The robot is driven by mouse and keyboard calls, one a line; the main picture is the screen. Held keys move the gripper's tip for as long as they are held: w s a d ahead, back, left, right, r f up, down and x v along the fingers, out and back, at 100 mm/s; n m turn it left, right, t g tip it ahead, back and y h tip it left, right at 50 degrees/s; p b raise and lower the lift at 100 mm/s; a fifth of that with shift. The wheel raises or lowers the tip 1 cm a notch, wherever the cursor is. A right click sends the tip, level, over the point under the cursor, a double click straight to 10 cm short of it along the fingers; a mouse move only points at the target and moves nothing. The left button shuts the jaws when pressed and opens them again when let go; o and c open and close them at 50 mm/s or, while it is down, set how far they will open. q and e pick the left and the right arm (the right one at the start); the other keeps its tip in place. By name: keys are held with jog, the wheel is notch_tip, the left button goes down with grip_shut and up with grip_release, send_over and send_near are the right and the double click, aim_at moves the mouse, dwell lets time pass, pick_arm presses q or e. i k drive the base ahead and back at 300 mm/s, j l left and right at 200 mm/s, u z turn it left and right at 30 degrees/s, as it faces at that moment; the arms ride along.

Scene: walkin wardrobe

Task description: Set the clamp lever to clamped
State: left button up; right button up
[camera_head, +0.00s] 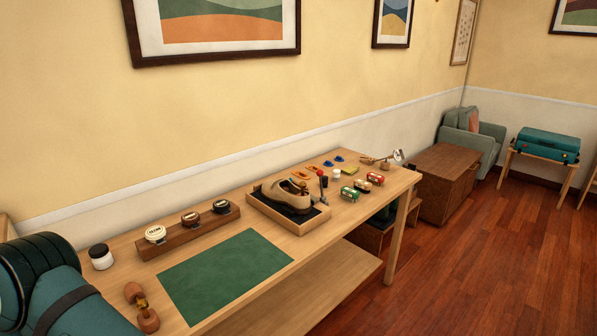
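A wooden tray (311,218) stands on the long wooden table and holds a tan shoe (283,192) on a dark bed. A lever with a red knob (320,172) stands nearly upright at the tray's right end. It looks like the clamp lever, but it is too small here to tell whether it is clamped. Neither of my grippers is in view.
The table (222,322) runs along the wall. A green mat (225,275) lies bare in front of a wooden block (190,233) with several tins. A white jar (101,257), a brush (142,308) and small coloured items flank these. Open floor lies right.

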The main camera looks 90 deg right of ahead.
aim_at(320, 173)
jog(key=z, duration=2.95)
jog(key=i+l+z, duration=0.15)
jog(key=i+l, duration=0.2)
jog(key=i+l+z, duration=0.15)
jog(key=i, duration=0.45)
jog(key=i+l+z, duration=0.1)
jog(key=i+l, duration=0.2)
jog(key=i, duration=0.2)
jog(key=i+l+z, duration=0.15)
jog(key=i, duration=0.35)
